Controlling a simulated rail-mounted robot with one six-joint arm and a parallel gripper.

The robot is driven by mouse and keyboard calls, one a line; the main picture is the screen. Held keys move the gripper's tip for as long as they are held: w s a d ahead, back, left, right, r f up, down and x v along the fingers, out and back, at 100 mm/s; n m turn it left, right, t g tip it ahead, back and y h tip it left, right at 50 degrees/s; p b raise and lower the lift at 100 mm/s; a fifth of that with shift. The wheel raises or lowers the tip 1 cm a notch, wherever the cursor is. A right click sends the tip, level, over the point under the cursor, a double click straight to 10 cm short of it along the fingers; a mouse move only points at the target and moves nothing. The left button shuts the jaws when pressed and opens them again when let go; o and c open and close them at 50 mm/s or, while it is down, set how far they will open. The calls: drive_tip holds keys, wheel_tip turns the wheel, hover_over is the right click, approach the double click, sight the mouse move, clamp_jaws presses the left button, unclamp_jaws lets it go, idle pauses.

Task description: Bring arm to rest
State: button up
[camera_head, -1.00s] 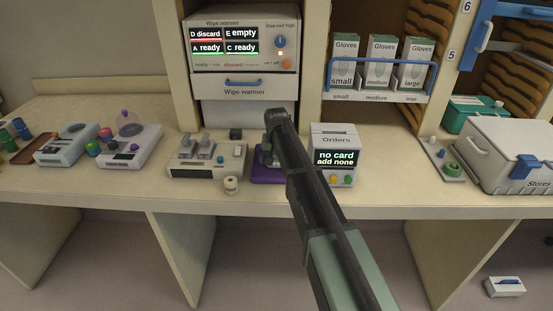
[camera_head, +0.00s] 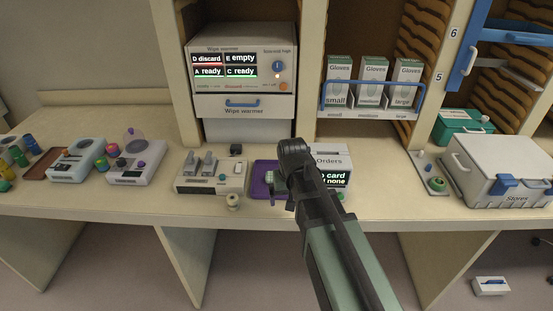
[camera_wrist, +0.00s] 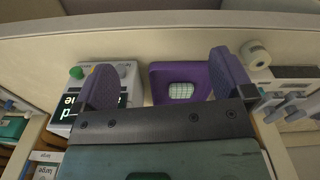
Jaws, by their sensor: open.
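My gripper (camera_wrist: 165,85) shows in the wrist view with its two purple-padded fingers wide apart and nothing between them. In the head view my arm reaches up over the counter (camera_head: 110,200), and its dark end hides the fingers. The arm's end covers part of the Orders box (camera_head: 333,163) and stands just right of a purple tray (camera_head: 258,180). In the wrist view the purple tray (camera_wrist: 157,82) lies beyond the open fingers, with a pale gridded patch in it. The Orders box (camera_wrist: 128,75) is partly behind the left finger there.
A grey device with two levers (camera_head: 210,175) and a small cream roll (camera_head: 233,201) stand left of the tray. The wipe warmer (camera_head: 243,125) and glove boxes (camera_head: 373,72) are behind. The Stores case (camera_head: 495,165) is at right. Counter between Orders and Stores is mostly clear.

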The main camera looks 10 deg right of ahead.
drive_tip(key=s+f+n, duration=0.1)
drive_tip(key=s, duration=0.9)
drive_tip(key=shift+b, duration=0.45)
drive_tip(key=shift+s, duration=0.15)
